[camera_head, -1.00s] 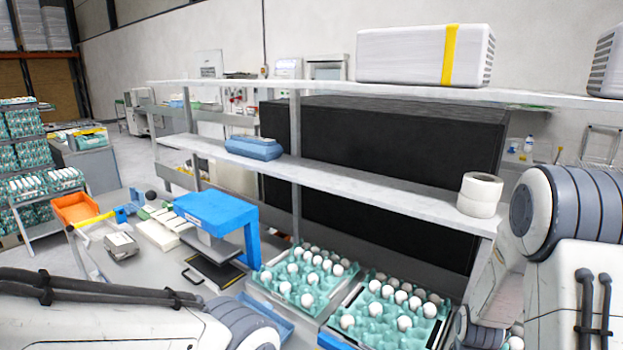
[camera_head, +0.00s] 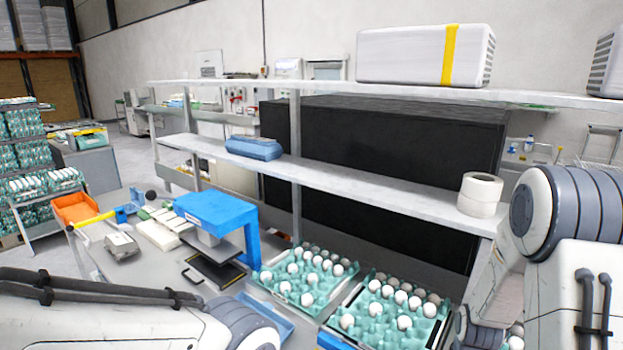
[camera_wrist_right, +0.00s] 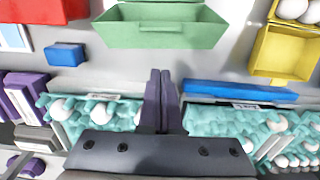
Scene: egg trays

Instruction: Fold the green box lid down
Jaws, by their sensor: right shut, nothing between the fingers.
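The green box (camera_wrist_right: 165,36) is at the top centre of the right wrist view, cut off by the upper edge. Part of its interior or lid shows at that edge, but how far the lid is raised cannot be told. My right gripper (camera_wrist_right: 161,75) is shut and empty, its dark fingers pointing toward the box. The fingertips appear a little short of its near wall, apart from it. The green box is not visible in the head view. My left arm shows at the lower left there, but its gripper is out of view.
Teal egg trays (camera_wrist_right: 240,125) lie on both sides of my right fingers, with a blue strip-like object (camera_wrist_right: 240,90) at right. A yellow box (camera_wrist_right: 285,50) stands right of the green box, a red one (camera_wrist_right: 45,10) left. A small blue box (camera_wrist_right: 65,54) is nearby.

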